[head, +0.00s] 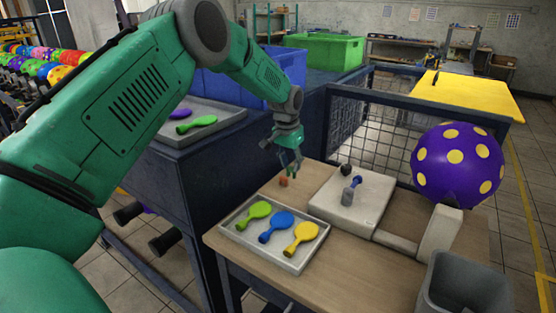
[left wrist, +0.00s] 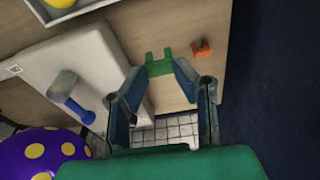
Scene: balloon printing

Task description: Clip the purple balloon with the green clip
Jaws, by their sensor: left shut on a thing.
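The purple balloon (head: 458,165) with yellow spots is inflated and sits at the right end of the white machine on the wooden table; part of it shows in the left wrist view (left wrist: 30,155). My left gripper (head: 290,160) is over the back left of the table, apart from the balloon. In the left wrist view its fingers (left wrist: 158,75) are shut on the green clip (left wrist: 159,64), held between the fingertips. An orange clip (left wrist: 202,48) lies on the table close by; it also shows in the head view (head: 283,181). My right gripper is out of view.
A grey tray (head: 225,226) with green, blue and yellow flat balloons lies at the table's front left. The white machine (head: 352,204) with a blue-handled lever (head: 351,188) stands mid-table. A grey bin (head: 465,283) is at front right. A mesh fence (head: 385,125) stands behind.

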